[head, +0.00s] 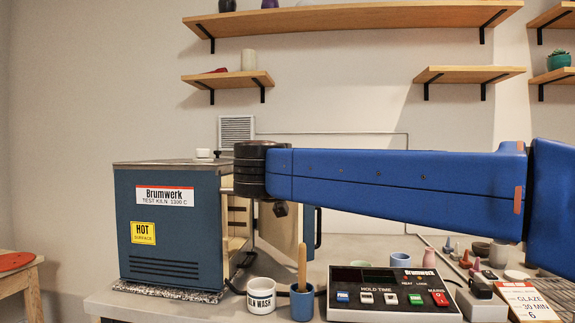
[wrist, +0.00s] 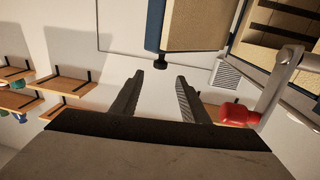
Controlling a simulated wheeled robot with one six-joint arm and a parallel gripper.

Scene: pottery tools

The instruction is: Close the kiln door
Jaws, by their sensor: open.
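The kiln (head: 160,215) is a dark blue box at left in the head view, its opening facing right. Its shelved cream interior (wrist: 283,25) shows at upper right in the wrist view. The kiln door (head: 310,222) stands open, with a black handle (head: 319,228) on its blue outer face. In the wrist view the door (wrist: 195,25) is at top centre, a dark knob at its lower end. My gripper (wrist: 159,75) is open and empty, its fingers pointing toward the knob with a visible gap. My arm hides the gripper and part of the door in the head view.
A red-gripped metal lever (wrist: 240,113) is right of my fingers. A KILN WASH pot (head: 261,294), a blue cup with a pestle-like stick (head: 302,300) and a control box (head: 392,292) stand in front of the door. Pottery pieces crowd the right. Wall shelves (head: 350,17) hang above.

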